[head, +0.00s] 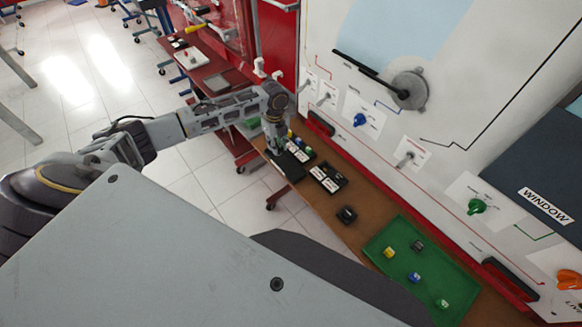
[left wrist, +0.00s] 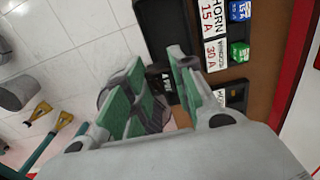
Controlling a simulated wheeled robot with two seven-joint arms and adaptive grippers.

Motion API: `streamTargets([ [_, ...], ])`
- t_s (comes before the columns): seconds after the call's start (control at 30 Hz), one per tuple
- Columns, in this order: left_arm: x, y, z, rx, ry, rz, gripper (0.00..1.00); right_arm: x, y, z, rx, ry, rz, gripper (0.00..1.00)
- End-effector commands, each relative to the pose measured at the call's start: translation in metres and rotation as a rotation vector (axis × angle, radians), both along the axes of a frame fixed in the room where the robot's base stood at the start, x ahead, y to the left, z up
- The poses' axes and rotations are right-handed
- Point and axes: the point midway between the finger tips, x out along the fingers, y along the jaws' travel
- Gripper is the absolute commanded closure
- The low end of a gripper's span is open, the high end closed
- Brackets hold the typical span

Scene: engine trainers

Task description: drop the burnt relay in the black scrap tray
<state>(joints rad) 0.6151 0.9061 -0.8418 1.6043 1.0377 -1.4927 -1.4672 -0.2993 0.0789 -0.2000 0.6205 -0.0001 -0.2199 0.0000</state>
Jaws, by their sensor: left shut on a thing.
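My left gripper (head: 277,146) points down at the far left end of the brown shelf, over the edge of the flat black scrap tray (head: 287,166). In the left wrist view the gripper (left wrist: 163,95) has green-padded fingers shut on a small dark thing, taken as the burnt relay (left wrist: 161,83); the fingers hide most of it. The black tray also shows in the left wrist view (left wrist: 160,32), just beyond the fingertips. I cannot tell whether the held thing touches the tray. My right gripper is not in view.
Black sockets with white labels (head: 328,178) and blue and green relays (left wrist: 239,50) sit beside the tray. A small black block (head: 347,214) stands alone on the shelf. A green tray (head: 440,277) holds several relays. The white wall panel with knobs (head: 409,152) borders the shelf.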

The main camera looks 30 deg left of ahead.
Motion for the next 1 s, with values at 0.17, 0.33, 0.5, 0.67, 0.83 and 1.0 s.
streamTargets([
  [0.17,0.0028,-0.0016,0.0001,0.0,-0.001,-0.061,0.93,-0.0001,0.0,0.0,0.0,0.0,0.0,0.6],
  [0.33,0.0052,-0.0027,0.0002,0.0,-0.001,-0.126,0.93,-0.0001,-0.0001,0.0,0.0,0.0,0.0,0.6],
  [0.5,0.0061,-0.003,0.0001,0.0,0.0,-0.187,0.93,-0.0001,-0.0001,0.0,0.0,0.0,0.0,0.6],
  [0.67,0.0061,-0.0031,0.0,0.0,0.0,-0.212,0.93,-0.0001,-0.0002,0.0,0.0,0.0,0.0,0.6],
  [0.83,0.006,-0.0031,0.0,0.0,0.0,-0.214,0.93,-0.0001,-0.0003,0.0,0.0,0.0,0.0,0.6],
  [1.0,0.0059,-0.0032,-0.0003,0.0,0.0,-0.213,0.93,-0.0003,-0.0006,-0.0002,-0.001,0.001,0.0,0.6],
])
